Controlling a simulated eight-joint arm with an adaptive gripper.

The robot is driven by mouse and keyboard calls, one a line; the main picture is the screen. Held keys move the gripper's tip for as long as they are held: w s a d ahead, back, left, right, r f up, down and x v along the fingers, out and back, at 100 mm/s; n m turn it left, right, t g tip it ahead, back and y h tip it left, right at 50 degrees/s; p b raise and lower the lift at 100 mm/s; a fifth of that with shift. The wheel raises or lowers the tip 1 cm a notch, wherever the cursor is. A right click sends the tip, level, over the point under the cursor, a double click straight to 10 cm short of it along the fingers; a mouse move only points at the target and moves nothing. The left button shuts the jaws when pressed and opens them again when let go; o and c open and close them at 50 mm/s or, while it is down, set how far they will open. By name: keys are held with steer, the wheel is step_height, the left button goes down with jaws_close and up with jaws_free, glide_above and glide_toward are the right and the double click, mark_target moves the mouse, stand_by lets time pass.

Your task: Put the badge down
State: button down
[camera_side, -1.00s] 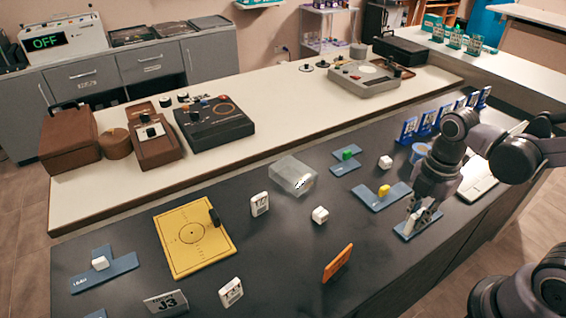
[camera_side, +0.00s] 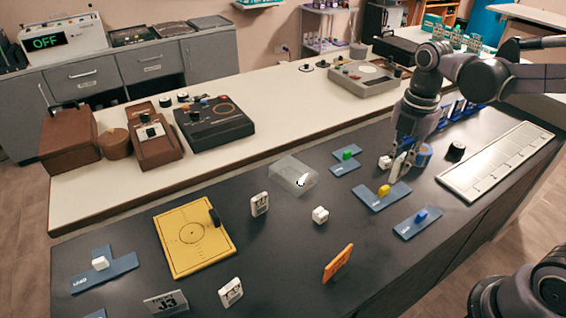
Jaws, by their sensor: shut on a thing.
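My gripper (camera_side: 403,158) is at the right part of the dark table, pointing down. It is shut on a thin pale thing (camera_side: 397,169), which I take for the badge; it is tilted and partly hidden by the fingers. A white cube (camera_side: 385,162) is just left of the gripper, and a round blue thing (camera_side: 424,152) is just right of it. I cannot tell whether the badge touches the table.
Blue plates with a yellow piece (camera_side: 384,190), a blue piece (camera_side: 421,215) and a green piece (camera_side: 347,154) lie nearby. A clear box (camera_side: 293,176), a white cube (camera_side: 320,215) and an orange upright tag (camera_side: 338,262) stand to the left. A long white panel (camera_side: 497,161) lies right.

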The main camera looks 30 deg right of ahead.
steer(key=w+a+r+n, duration=0.1)
steer(key=w+a+n, duration=0.1)
steer(key=w+a, duration=0.7)
steer(key=n, duration=0.5)
glide_above(200, 238)
steer(key=f, duration=1)
steer(key=shift+d+f, duration=0.2)
steer(key=shift+f, duration=0.2)
steer(key=shift+a+f, duration=0.2)
steer(key=shift+f, duration=1.95)
steer(key=shift+f, duration=0.1)
steer(key=c, duration=1.4)
jaws_free()
